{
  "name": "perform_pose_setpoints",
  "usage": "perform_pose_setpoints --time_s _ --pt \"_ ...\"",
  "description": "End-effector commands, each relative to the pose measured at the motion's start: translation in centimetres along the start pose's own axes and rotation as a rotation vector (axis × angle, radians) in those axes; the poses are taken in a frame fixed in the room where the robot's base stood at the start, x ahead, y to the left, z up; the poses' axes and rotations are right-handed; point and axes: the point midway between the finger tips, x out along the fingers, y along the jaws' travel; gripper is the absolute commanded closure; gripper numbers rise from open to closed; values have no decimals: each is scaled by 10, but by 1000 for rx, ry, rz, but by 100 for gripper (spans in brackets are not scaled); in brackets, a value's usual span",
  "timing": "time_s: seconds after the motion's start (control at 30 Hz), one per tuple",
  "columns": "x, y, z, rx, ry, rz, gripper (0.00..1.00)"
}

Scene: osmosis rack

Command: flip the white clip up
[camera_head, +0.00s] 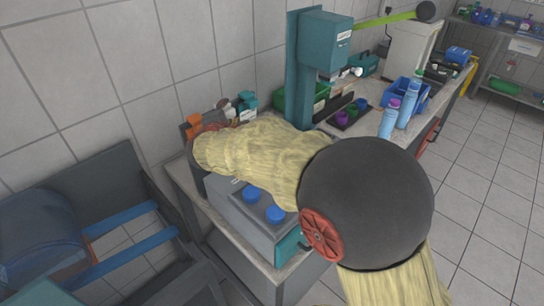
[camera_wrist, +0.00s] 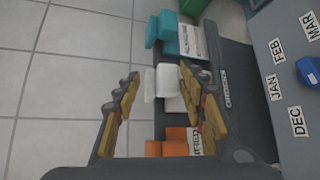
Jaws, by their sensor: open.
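The white clip (camera_wrist: 164,82) is in the middle of the wrist view, on the edge of a dark panel, between a teal clip (camera_wrist: 180,38) and an orange clip (camera_wrist: 172,142). My gripper (camera_wrist: 159,73) is open, with one padded finger on the left of the white clip and the other on its right, partly over it. The fingers look apart from the clip; depth is unclear. Whether the clip is up or down is hard to tell. In the head view, my arm hides most of the gripper, and the teal clip (camera_head: 247,102) shows behind it.
A grey panel (camera_wrist: 285,70) with month labels and blue caps is right of the clips. In the head view, a teal column (camera_head: 302,70), blue bottles (camera_head: 389,120) and a blue bin (camera_head: 412,100) stand along the bench. A tiled wall rises behind.

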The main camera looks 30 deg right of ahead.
Motion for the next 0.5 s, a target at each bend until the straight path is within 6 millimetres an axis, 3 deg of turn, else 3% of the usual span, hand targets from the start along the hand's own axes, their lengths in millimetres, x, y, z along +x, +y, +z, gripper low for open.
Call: perform_pose_setpoints --time_s 0.5 --pt "5 -19 -5 148 1 150 59"
